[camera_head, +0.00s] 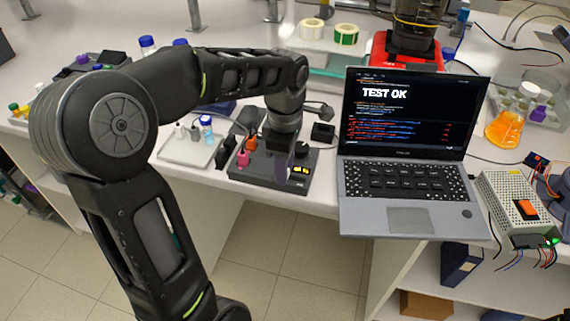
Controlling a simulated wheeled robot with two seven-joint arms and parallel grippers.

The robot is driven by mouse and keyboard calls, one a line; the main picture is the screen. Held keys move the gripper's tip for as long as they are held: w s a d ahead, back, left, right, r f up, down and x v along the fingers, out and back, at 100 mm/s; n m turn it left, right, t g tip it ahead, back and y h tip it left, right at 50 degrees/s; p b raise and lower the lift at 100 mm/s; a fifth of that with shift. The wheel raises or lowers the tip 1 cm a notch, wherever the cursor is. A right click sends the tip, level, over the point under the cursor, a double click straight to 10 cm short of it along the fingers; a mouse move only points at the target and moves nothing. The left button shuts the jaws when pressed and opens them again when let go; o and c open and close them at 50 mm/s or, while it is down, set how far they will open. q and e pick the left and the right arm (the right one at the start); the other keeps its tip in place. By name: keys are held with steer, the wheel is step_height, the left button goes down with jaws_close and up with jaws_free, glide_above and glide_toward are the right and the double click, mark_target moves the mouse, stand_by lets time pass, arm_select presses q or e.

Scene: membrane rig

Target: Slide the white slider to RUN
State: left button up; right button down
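The membrane rig appears to be a dark box (293,186) on the bench, left of the laptop. It carries an orange part (251,143), a pink part (243,158) and a small lit yellow display (300,170). My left arm comes in from the left, and its gripper (278,166) points down over the middle of the box. The fingers are small and dark, so I cannot tell their opening or whether they touch anything. I cannot make out the white slider; the gripper may hide it. My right gripper is not in view.
An open laptop (411,217) showing "TEST OK" stands close to the right of the box. A white tray (175,152) with small bottles lies to the left. A power supply (507,200) with wires sits at the far right. The bench's front edge is just before the box.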

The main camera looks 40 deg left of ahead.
arm_select(q)
steer(key=shift+c, duration=0.6)
jaws_close()
stand_by(0.8)
